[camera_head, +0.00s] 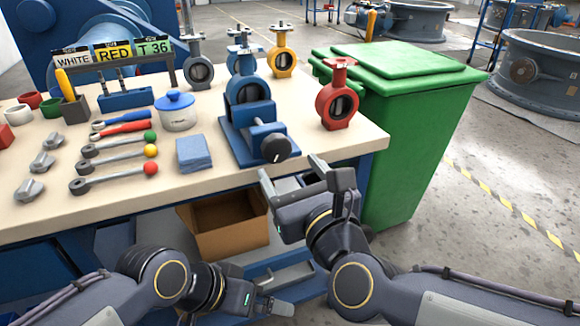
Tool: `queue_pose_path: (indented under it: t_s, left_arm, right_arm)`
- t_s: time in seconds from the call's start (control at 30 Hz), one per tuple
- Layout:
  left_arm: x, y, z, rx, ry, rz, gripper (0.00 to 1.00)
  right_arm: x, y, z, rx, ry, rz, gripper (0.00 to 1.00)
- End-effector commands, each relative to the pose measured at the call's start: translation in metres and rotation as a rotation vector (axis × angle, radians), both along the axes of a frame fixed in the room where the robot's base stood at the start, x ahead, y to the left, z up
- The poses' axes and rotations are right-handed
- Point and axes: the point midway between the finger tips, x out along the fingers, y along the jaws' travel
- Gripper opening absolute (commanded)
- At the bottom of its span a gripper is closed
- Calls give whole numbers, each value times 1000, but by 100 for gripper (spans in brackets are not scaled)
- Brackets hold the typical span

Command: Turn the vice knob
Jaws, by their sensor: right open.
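The vice knob (276,148) is black and round, on the front end of the blue vice (232,138), which is fixed near the front edge of the workbench (230,178). The vice holds a blue butterfly valve (248,90). My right gripper (292,170) is open and empty, just in front of the bench edge, below and slightly right of the knob, apart from it in the picture. My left gripper (278,299) is low, in front of the bench's lower shelf, pointing right; its finger gap does not show clearly.
A red butterfly valve (337,97) stands right of the vice. Blue cloths (192,153), a white pot with a blue lid (177,112) and several ball-ended levers (118,167) lie left. A green bin (425,120) stands beside the bench. A cardboard box (228,236) sits below.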

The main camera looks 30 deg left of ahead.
Motion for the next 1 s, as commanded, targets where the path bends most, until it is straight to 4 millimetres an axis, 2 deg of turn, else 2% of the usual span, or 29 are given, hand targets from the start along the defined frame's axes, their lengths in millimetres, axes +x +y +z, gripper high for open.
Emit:
queue_pose_path:
  t_s: [0.1, 0.33, 0.73, 1.0]
  left_arm:
    - [0, 0, -1, 0, 0, 0, 100]
    - [0, 0, -3, 0, 0, 0, 100]
    - [0, 0, -4, 0, 0, 0, 100]
    - [0, 0, -4, 0, 0, 0, 100]
  right_arm:
    - [13, 16, -1, -3, 0, 2, 68]
    - [34, 41, -1, -4, -2, 1, 68]
    - [41, 48, 0, -5, -3, 1, 68]
    - [41, 48, 0, -5, -3, 1, 34]
